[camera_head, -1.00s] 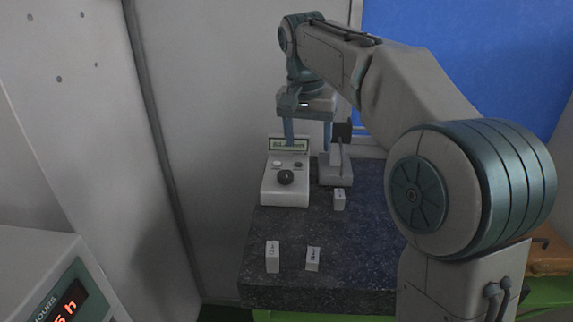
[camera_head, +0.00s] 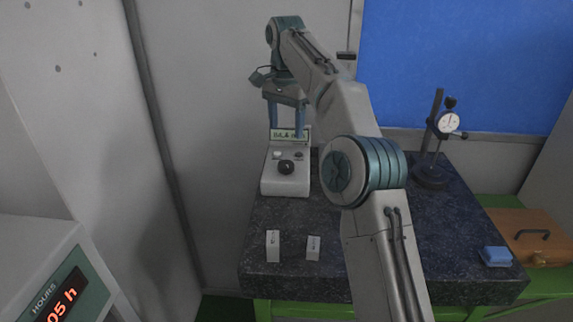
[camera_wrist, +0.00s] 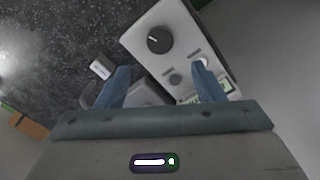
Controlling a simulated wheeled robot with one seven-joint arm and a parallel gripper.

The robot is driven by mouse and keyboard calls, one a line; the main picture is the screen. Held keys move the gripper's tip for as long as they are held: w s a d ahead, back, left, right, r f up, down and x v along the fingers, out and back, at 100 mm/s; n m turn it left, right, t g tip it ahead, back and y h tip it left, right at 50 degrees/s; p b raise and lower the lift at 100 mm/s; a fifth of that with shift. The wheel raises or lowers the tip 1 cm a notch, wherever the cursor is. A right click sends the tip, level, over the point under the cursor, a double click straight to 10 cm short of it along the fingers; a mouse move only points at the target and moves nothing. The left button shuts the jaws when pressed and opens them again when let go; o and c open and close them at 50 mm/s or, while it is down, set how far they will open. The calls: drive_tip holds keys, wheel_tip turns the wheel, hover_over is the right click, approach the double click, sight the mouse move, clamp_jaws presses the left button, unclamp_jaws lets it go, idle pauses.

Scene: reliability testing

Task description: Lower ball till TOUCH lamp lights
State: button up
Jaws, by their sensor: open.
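A white control box (camera_head: 270,183) stands at the back left of the dark stone slab. It has a black knob (camera_head: 286,167), small buttons and a greenish display (camera_head: 290,133) whose text I cannot read. My gripper (camera_head: 287,130) is open and empty, above the rear of the box. In the wrist view, my gripper (camera_wrist: 161,74) has its two blue fingers spread, one over the box's button end near the display (camera_wrist: 220,85). A grey base (camera_wrist: 145,92) shows between the fingers; my arm hides it in the head view. I cannot make out the ball or a TOUCH lamp.
Two small white blocks (camera_head: 272,245) (camera_head: 313,247) stand near the slab's front edge. A dial gauge on a black stand (camera_head: 430,178) is at the back right. A blue block (camera_head: 496,256) and an orange case (camera_head: 535,228) are at the right. A wall is close behind the box.

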sight(286, 163)
wheel_tip(286, 163, down, 11)
drive_tip(key=shift+r+b, duration=0.1)
drive_tip(key=shift+b, duration=0.95)
drive_tip(key=c, duration=1)
